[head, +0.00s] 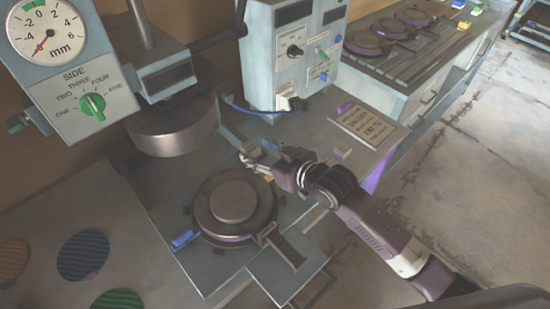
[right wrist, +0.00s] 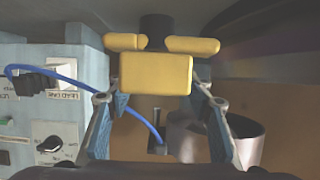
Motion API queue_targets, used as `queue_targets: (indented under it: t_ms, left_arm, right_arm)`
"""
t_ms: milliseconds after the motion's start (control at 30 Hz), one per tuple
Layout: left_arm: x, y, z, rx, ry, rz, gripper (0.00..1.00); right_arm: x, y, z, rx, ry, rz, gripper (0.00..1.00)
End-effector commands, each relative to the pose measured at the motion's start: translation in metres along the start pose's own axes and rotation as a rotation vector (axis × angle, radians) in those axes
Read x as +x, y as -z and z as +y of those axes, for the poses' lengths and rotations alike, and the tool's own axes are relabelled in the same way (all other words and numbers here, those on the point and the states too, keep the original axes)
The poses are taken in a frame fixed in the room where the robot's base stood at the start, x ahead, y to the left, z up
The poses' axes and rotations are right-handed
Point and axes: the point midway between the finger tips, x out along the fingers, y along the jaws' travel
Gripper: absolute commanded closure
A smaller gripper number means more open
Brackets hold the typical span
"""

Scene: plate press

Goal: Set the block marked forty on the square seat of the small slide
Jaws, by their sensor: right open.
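My right gripper (head: 250,152) is open and empty above the bench, just beyond the round press plate. In the right wrist view its two blue-padded fingers (right wrist: 168,125) are spread wide with nothing between them. No mark forty can be read on any block. A small pale purple block (head: 342,153) lies beside the placard, and a purple piece (head: 345,108) sits at the placard's far corner. A narrow dark slide-like arm (head: 284,246) with a tan squarish end runs from the round plate toward the front right; I cannot tell whether it is the small slide. My left gripper is not in view.
A control box (head: 292,55) stands behind, with a blue cable. A dial gauge (head: 45,30) is at upper left. Striped discs (head: 83,254) lie at lower left.

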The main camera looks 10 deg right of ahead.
Motion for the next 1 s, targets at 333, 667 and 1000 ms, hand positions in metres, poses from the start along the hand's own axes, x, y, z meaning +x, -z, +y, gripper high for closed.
queue_targets:
  t_ms: [333, 667, 1000]
  left_arm:
    - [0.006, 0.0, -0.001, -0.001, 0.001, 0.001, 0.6]
    - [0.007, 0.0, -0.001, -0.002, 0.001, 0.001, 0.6]
    - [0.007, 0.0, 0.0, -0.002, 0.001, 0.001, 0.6]
  right_arm:
    - [-0.063, -0.002, 0.001, -0.001, -0.001, -0.002, 0.53]
    - [-0.085, 0.0, 0.0, 0.001, 0.0, -0.001, 0.53]
    - [-0.085, 0.0, 0.0, 0.001, 0.0, -0.001, 0.53]
